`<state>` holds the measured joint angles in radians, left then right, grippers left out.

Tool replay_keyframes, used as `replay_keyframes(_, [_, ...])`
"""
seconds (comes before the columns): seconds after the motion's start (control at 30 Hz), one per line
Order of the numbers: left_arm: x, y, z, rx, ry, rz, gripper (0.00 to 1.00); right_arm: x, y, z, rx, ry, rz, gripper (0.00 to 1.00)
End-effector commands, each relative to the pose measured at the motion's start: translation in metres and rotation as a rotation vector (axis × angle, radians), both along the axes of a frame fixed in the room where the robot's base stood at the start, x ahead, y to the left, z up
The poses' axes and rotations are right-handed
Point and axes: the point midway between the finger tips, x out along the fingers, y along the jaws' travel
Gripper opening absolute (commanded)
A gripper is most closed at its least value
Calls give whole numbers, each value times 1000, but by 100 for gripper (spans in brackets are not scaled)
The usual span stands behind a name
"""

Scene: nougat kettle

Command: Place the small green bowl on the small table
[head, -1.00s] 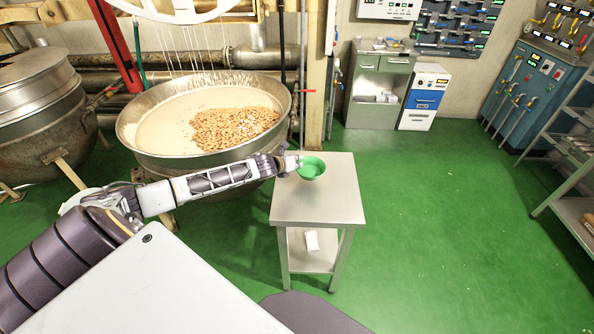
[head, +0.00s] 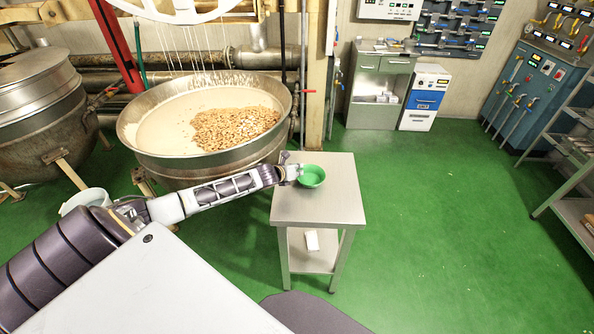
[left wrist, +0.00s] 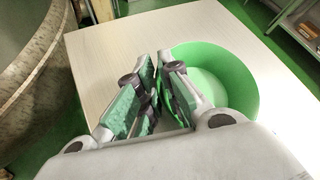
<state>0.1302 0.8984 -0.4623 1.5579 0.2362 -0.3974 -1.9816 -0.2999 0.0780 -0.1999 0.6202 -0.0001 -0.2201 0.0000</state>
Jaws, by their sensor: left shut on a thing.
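The small green bowl (head: 312,175) is upright over the far left part of the small metal table (head: 330,207). My left gripper (head: 297,172) is shut on the bowl's left rim. The fingers hide part of the rim. My right gripper does not show.
A large metal kettle (head: 150,170) with nuts in a pale mass stands left of the table, close to my left arm. A white item (head: 312,240) lies on the table's lower shelf. A shelf rack (head: 575,150) stands at right. The table top's front is clear.

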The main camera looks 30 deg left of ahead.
Motion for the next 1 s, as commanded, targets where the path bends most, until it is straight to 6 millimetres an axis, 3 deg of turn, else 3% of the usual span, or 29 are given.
replay_keyframes(0.3, [0, 0, -1, 1, 0, 0, 0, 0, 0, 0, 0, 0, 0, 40])
replay_keyframes(0.33, [0, 0, -1, 1, 0, 0, 10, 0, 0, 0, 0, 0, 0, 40])
replay_keyframes(0.5, [0, 0, -1, 1, 0, 0, 29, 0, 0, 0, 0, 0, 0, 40])
replay_keyframes(1.0, [-4, 1, 0, 2, 1, 1, 29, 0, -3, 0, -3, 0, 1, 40])
